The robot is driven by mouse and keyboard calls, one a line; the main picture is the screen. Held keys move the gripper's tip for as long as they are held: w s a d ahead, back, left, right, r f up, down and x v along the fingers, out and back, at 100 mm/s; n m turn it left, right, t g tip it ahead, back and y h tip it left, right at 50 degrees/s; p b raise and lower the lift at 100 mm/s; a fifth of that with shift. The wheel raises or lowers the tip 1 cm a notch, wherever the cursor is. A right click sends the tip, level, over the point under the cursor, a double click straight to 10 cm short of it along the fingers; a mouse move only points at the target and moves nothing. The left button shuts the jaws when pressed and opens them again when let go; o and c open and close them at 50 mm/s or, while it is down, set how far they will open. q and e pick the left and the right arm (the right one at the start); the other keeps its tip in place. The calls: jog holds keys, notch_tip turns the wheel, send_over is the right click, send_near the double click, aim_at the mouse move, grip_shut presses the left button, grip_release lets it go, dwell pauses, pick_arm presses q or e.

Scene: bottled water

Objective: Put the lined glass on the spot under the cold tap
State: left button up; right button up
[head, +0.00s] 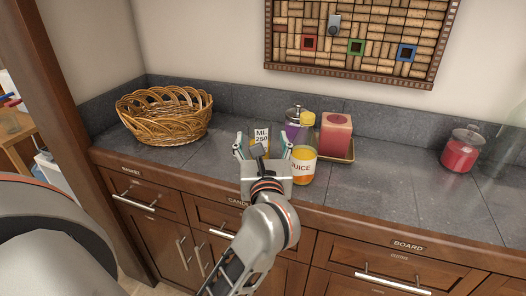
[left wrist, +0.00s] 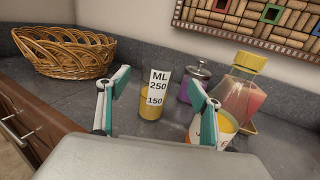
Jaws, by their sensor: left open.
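The glass (head: 262,133), marked ML 250 and 150, stands upright on the grey counter. In the left wrist view the glass (left wrist: 154,93) shows between and beyond my fingers, and its lower part looks yellow-brown. My left gripper (head: 262,142) is open, with one finger on either side of the glass in the picture. Nothing is held. In the left wrist view the open fingertips (left wrist: 158,88) appear nearer to the camera than the glass. In the head view the gripper hides the glass's lower part. The cold tap and its spot are not in view. My right gripper is not in view.
A juice bottle (head: 302,167) with a yellow cap stands close to the right finger. Behind it are a purple jar (head: 294,130) and a pink candle block (head: 335,136) on a tray. A wicker basket (head: 165,116) is at left, a red jar (head: 460,152) at right.

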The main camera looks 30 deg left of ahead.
aim_at(259, 122)
pick_arm(q)
jog(key=shift+w+f, duration=0.2)
jog(key=shift+f, duration=0.1)
jog(key=x, duration=0.7)
jog(key=shift+w+a+f, duration=0.15)
jog(key=shift+a+f, duration=0.1)
jog(key=shift+a, duration=0.05)
jog(key=shift+c, duration=0.5)
grip_shut()
